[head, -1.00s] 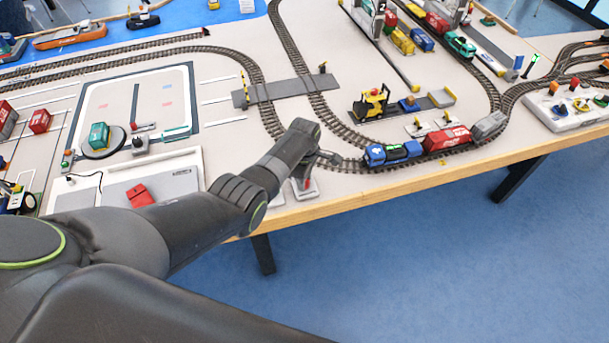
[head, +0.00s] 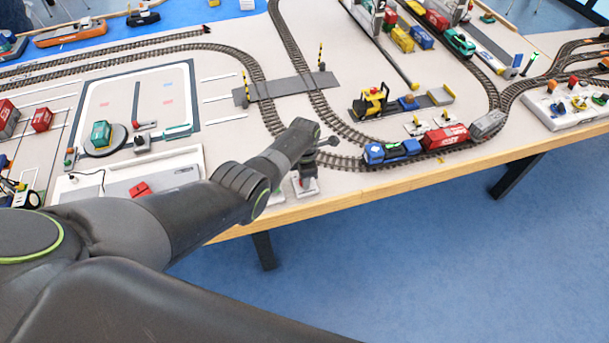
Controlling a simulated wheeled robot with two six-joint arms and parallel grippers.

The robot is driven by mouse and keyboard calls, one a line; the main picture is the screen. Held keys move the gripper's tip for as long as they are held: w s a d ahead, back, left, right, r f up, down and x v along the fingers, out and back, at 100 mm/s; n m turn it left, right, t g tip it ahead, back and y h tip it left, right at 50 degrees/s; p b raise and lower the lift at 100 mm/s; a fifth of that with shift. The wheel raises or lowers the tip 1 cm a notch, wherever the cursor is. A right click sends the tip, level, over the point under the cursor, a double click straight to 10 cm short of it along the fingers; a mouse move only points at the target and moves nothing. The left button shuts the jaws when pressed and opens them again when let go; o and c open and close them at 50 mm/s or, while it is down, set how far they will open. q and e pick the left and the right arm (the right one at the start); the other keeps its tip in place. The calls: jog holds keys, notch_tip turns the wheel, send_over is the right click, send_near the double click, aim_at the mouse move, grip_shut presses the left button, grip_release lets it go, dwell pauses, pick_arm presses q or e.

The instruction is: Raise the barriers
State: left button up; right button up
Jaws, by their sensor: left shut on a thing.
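The level crossing's grey road plate (head: 285,89) spans the two tracks near the middle of the table. A black-and-yellow barrier (head: 246,88) stands upright at its left end. A second barrier (head: 321,56) stands upright at its right end. A small lever unit on a pale base (head: 305,190) sits near the table's front edge. My left gripper (head: 307,172) is over this base, shut on its lever handle. The handle is mostly hidden by the gripper. My right gripper is not in view.
A blue locomotive (head: 393,151) with a red wagon (head: 446,137) stands on the curved track just right of my gripper. A grey panel with a red piece (head: 140,189) lies left of my arm. The wooden table edge (head: 400,184) runs close in front.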

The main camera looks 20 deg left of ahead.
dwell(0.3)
pick_arm(q)
jog(key=o, duration=1)
jog(key=shift+c, duration=0.2)
jog(key=shift+r+p, duration=0.3)
jog(key=shift+r, duration=0.15)
notch_tip(320, 180, up, 7)
jog(key=shift+r+p, duration=0.2)
jog(key=shift+p, duration=0.85)
notch_tip(320, 180, up, 9)
